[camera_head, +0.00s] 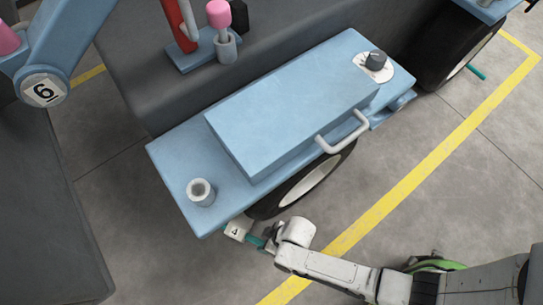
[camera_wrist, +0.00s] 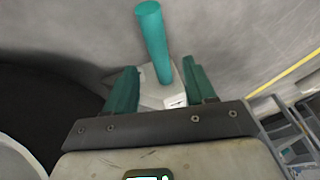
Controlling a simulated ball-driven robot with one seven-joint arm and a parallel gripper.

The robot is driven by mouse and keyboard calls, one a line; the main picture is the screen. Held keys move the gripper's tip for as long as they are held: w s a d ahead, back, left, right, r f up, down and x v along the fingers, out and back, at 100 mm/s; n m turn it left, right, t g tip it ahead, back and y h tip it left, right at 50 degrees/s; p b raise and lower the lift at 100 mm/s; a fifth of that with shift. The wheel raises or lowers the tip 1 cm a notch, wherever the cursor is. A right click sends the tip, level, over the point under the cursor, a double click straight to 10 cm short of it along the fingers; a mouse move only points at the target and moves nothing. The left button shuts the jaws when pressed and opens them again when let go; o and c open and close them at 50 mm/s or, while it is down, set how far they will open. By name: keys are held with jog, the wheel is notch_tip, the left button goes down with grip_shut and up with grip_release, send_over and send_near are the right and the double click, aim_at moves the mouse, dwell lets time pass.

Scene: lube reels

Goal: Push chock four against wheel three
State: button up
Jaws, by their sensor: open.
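Chock four (camera_head: 236,230), a pale block with a dark 4 on its face, lies on the floor by the near end of a black tyre with a pale rim. I take this wheel (camera_head: 268,206) to be wheel three; I see no number on it. In the wrist view the chock (camera_wrist: 152,90) has a teal handle (camera_wrist: 153,40) and lies beyond my open gripper (camera_wrist: 160,66), whose teal fingers stand either side of it. I cannot tell whether they touch it, or whether chock and tyre touch. The dark tyre (camera_wrist: 40,105) is at left.
A blue housing (camera_head: 290,105) with a handle, a knob and a cup-like fitting overhangs the wheel. Another wheel (camera_head: 455,45) with a teal bar (camera_head: 476,72) beside it is at upper right. A yellow line (camera_head: 400,190) crosses the grey floor, open at right.

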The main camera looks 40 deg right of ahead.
aim_at(262, 243)
jog(key=b+x, duration=0.3)
jog(key=x, duration=0.2)
jog(key=shift+a+f, duration=0.1)
jog(key=shift+f, duration=0.3)
jog(key=shift+c, duration=0.3)
grip_shut()
